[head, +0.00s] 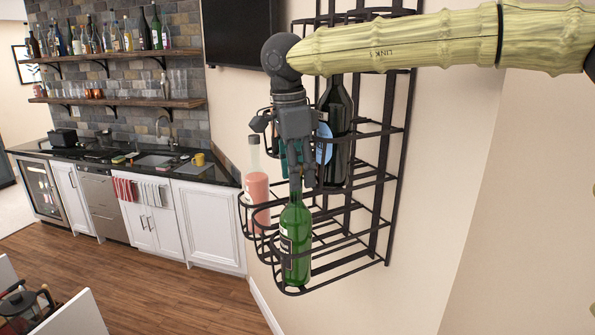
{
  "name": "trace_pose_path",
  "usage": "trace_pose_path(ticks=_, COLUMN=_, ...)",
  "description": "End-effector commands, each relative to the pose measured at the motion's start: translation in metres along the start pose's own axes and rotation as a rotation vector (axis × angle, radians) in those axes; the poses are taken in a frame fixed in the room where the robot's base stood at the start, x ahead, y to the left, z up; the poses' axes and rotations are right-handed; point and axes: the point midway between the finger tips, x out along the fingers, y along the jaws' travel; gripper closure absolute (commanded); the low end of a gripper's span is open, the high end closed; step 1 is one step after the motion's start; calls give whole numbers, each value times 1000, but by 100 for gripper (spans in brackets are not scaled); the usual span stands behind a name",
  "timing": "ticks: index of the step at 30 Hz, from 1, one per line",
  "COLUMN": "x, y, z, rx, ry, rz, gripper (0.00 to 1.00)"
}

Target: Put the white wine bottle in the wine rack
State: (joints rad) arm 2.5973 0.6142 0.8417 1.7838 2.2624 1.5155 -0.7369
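The wine rack (385,185) is a black wire frame on the wall, with ring-like holders at several levels. A green bottle with a pale label (296,240), which looks like the white wine bottle, stands nearly upright in the lowest front holder. My gripper (297,182) points down right over its neck, with the fingers at the bottle's top. The fingers overlap the neck, and I cannot tell whether they are closed on it or apart from it. The bottle's mouth is partly hidden by the fingers.
A pink bottle (257,190) stands in the holder to the left. A dark bottle (336,125) stands in a higher holder behind my gripper, and a teal bottle is partly hidden there. A black TV (241,32) hangs beside the rack. The wooden floor (190,295) below is clear.

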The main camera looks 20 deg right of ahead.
Motion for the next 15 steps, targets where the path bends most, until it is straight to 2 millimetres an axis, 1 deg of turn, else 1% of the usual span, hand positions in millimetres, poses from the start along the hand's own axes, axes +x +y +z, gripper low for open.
trace_pose_path(ticks=5, x=-2, y=0, z=0, rx=0, ry=0, rz=-1, gripper=55)
trace_pose_path(ticks=8, x=-10, y=-1, z=0, rx=2, ry=-1, rz=-2, gripper=55)
trace_pose_path(ticks=11, x=-23, y=-1, z=0, rx=2, ry=-1, rz=-3, gripper=55)
trace_pose_path(ticks=15, x=-48, y=-1, z=0, rx=2, ry=-1, rz=-2, gripper=55)
